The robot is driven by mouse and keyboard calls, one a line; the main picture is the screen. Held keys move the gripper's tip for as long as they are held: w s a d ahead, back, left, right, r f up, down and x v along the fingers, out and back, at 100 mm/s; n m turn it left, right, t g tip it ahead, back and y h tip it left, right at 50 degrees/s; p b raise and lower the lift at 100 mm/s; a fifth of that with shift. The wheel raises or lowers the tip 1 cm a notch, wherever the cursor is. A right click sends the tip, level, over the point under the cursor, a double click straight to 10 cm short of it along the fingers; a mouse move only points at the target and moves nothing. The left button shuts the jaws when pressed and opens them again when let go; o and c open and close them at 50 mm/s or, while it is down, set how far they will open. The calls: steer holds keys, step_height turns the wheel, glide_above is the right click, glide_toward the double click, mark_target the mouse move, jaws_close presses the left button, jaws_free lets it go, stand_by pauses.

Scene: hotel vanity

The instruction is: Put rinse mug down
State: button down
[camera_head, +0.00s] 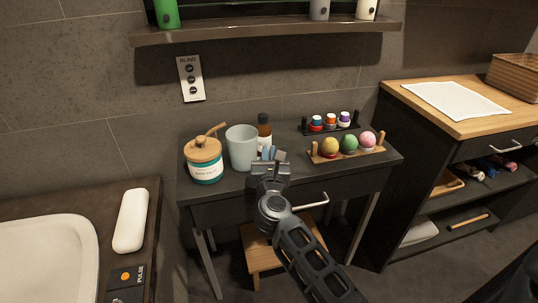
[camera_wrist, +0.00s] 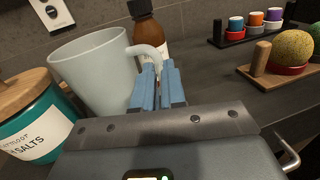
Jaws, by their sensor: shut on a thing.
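The pale grey-blue rinse mug (camera_head: 241,149) is upright over the small dark vanity table (camera_head: 300,174), between the bath salts jar and the brown bottle. In the wrist view the mug (camera_wrist: 92,78) shows its handle toward my gripper (camera_wrist: 158,75). The blue fingers are shut on the handle. In the head view my gripper (camera_head: 268,154) is at the mug's right side, in front of the bottle. The mug's base seems at or very near the tabletop; I cannot tell whether it touches.
The bath salts jar (camera_head: 204,160) is close on the mug's left. The brown bottle (camera_head: 264,132) is just behind right. A wooden rack with coloured balls (camera_head: 348,151) and a dark rack of small pots (camera_head: 331,126) stand to the right. A shelf (camera_head: 270,31) hangs above.

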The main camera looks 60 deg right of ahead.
steer(key=c, duration=1.2)
jaws_free()
steer(key=shift+f, duration=0.1)
